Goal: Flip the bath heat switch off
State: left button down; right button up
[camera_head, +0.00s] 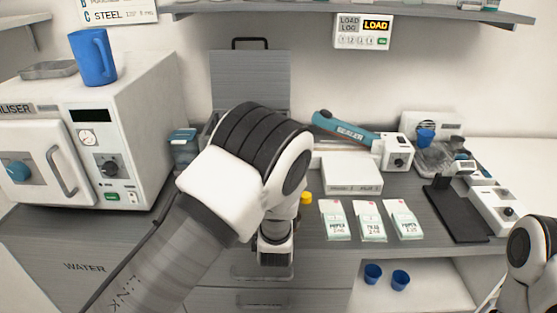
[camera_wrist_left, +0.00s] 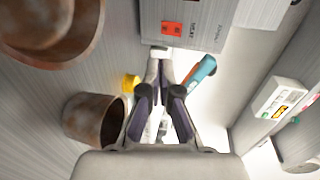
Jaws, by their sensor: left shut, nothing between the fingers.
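The bath front panel (camera_wrist_left: 205,15) is at the top of the left wrist view, with a red-orange switch (camera_wrist_left: 171,28) marked HEAT. I cannot tell the switch's position. In the head view my left arm hides the panel; only the grey raised lid (camera_head: 250,78) shows behind it. My left gripper (camera_wrist_left: 160,62) is shut and empty, its tips below the switch in the left wrist view. Contact with the panel cannot be judged. In the head view it (camera_head: 275,252) is mostly hidden below the wrist. My right arm shows at the right edge, its gripper out of view.
A steriliser (camera_head: 135,130) stands left of my arm with a blue mug (camera_head: 92,58) on top. The teal sealer (camera_head: 340,127), a white box (camera_head: 351,172) and paper packets (camera_head: 370,222) lie to the right. Brown rusty cups (camera_wrist_left: 85,118) and a yellow cap (camera_wrist_left: 130,83) are near the gripper.

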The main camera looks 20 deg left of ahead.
pick_arm(q)
jog(key=shift+r, duration=0.2)
jog(key=shift+w+a+r+p, duration=0.15)
jog(key=shift+w+a+p, duration=0.1)
jog(key=shift+w+p, duration=0.35)
jog(key=p+x, duration=0.1)
jog(key=x, duration=0.2)
jog(key=r+x, duration=0.1)
jog(key=x, duration=0.3)
jog(key=p+x, duration=0.1)
jog(key=x, duration=0.2)
jog(key=shift+w+r+p, duration=0.2)
jog(key=shift+w+p, duration=0.15)
jog(key=shift+a, duration=0.1)
pick_arm(e)
jog(key=r, duration=0.2)
jog(key=s+r, duration=0.1)
jog(key=r, duration=0.1)
jog(key=shift+s+d+r, duration=0.15)
jog(key=shift+s+d, duration=0.05)
